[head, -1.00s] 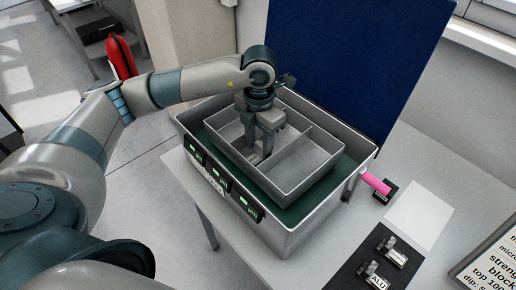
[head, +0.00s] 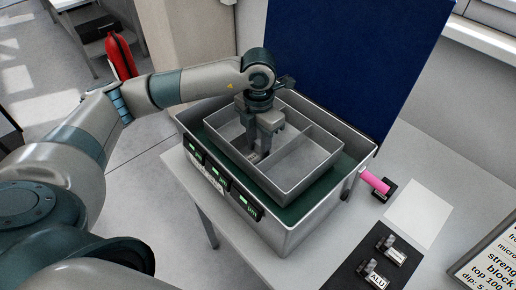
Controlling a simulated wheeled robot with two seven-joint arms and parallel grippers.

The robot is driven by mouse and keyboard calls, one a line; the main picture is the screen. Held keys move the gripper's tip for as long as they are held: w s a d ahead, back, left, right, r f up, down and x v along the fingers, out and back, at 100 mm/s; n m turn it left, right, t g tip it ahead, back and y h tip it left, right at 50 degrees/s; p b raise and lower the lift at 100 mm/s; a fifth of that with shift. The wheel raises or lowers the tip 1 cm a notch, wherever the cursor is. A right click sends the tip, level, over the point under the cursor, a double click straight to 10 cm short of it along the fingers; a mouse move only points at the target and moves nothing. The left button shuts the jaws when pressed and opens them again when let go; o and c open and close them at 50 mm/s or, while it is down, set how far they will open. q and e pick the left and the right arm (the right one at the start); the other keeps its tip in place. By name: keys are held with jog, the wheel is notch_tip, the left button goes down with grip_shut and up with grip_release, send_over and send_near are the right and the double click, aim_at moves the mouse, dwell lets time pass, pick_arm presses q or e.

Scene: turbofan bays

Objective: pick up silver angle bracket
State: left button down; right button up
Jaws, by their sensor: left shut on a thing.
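My left gripper (head: 259,153) points down into the left compartment of a grey divided tray (head: 290,193). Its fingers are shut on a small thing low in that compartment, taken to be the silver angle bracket. The fingers and the tray wall hide most of it, so its shape and whether it touches the tray floor cannot be told. My right gripper is out of view.
The tray sits inside a larger grey bin (head: 290,239) with small display labels on its front. A blue panel (head: 350,60) stands behind. At right are a pink-handled tool (head: 375,182), a white sheet (head: 417,220) and a black mat (head: 352,272) with small metal pieces.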

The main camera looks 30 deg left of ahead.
pick_arm(q)
jog(key=shift+r, duration=0.1)
jog(key=shift+r+b, duration=0.45)
jog(key=r+b, duration=0.1)
jog(key=d+r+b, duration=0.1)
jog(key=r, duration=0.1)
jog(key=shift+r, duration=0.1)
jog(key=s+d+r+b, duration=0.2)
jog(key=d+r, duration=0.4)
jog(key=d, duration=0.4)
jog(key=shift+d+r+b, duration=0.3)
jog(key=shift+r+b, duration=0.1)
jog(key=shift+b, duration=0.25)
jog(key=shift+f, duration=0.1)
